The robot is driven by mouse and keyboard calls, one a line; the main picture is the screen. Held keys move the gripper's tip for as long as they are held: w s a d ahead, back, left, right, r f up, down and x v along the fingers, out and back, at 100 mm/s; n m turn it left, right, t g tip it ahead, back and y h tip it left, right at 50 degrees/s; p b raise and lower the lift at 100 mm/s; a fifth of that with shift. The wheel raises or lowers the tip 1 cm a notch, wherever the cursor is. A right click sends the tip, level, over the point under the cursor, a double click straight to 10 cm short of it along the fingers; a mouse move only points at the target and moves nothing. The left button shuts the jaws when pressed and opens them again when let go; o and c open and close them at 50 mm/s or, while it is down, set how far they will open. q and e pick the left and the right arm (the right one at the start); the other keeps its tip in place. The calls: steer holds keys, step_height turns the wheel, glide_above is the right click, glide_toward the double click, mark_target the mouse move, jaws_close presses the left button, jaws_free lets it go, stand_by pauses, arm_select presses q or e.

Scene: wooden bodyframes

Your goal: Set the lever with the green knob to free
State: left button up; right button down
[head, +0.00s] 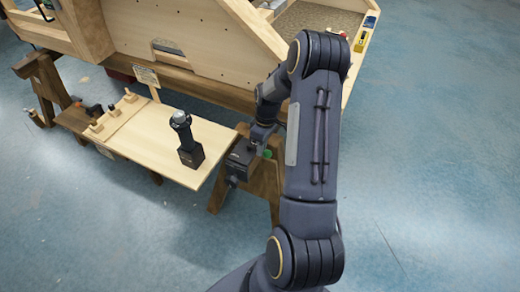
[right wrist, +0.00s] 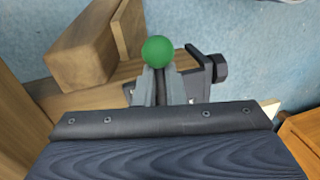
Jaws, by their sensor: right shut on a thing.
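The lever's green knob (head: 267,153) shows just past my right gripper (head: 259,145) in the head view, at the right end of the wooden board. In the right wrist view the round green knob (right wrist: 158,51) sits at the tips of my right gripper (right wrist: 158,82), whose two fingers are shut on the lever just below it. The lever's shaft is mostly hidden by the fingers. I see no readable free mark. My left gripper is out of view.
Wooden trestle legs (head: 265,180) are below the lever. The large wooden body (head: 170,25) is close behind; open floor lies in front.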

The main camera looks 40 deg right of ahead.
steer(key=shift+s+d+f+n, duration=0.15)
steer(key=shift+s+d+n, duration=0.15)
steer(key=shift+s, duration=0.1)
steer(key=c, duration=1.4)
jaws_free()
steer(key=shift+w, duration=0.1)
steer(key=shift+r, duration=0.2)
step_height(320, 180, up, 7)
steer(key=d, duration=0.1)
steer(key=shift+w+d+r+p, duration=0.2)
steer(key=shift+w+p, duration=0.05)
steer(key=shift+p, duration=0.2)
